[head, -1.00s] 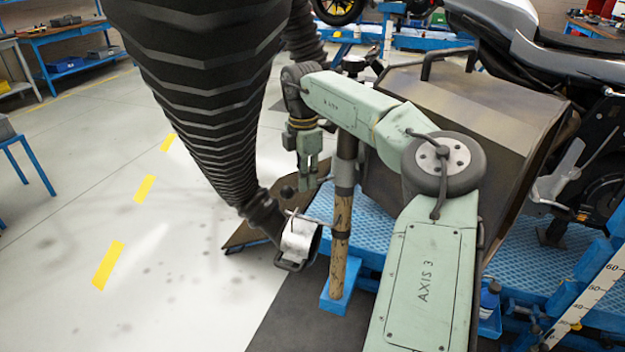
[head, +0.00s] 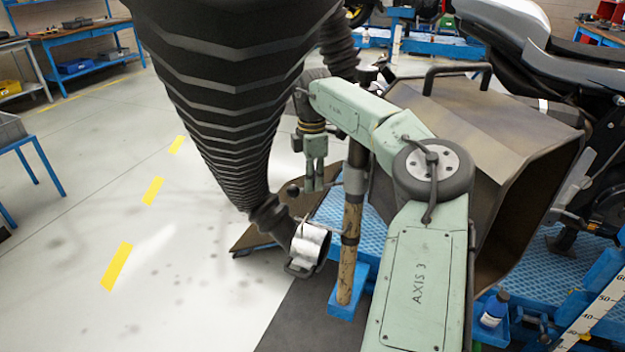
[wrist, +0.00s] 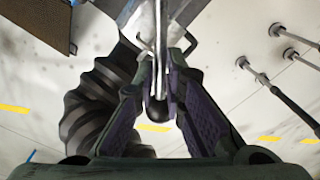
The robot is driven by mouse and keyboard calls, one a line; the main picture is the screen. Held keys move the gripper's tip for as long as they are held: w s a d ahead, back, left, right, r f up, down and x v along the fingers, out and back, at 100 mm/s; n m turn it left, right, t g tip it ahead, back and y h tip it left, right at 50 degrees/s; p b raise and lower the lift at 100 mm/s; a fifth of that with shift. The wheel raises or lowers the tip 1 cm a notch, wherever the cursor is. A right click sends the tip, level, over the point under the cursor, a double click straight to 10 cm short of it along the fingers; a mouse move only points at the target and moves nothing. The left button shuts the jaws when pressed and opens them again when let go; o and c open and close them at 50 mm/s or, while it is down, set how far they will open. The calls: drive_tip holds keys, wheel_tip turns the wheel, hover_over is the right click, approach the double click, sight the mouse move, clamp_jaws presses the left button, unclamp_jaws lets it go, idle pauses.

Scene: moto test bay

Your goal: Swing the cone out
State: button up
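A large tapered sheet-metal duct (head: 470,125), which looks like the cone, stands right of my arm in the head view, with a black handle on top. Its wide open end faces the motorcycle. A post (head: 351,240) stands in front of it, and a thin rod with a black ball knob (head: 293,190) reaches left from the post. My gripper (head: 315,178) points down at the rod beside the knob. In the wrist view, the rod and knob (wrist: 157,109) lie between my fingers (wrist: 162,85). Whether the fingers press on the rod is unclear.
A black ribbed hose (head: 235,100) hangs left of my gripper, ending in a metal nozzle (head: 309,245) close to the post. A motorcycle (head: 530,55) and blue lift platform (head: 525,270) are at right. Open floor (head: 120,210) lies at left.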

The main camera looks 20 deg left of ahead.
drive_tip(key=o, duration=0.4)
drive_tip(key=shift+r, duration=0.1)
wheel_tip(320, 180, up, 12)
drive_tip(key=shift+w+f, duration=0.1)
idle(0.4)
idle(0.3)
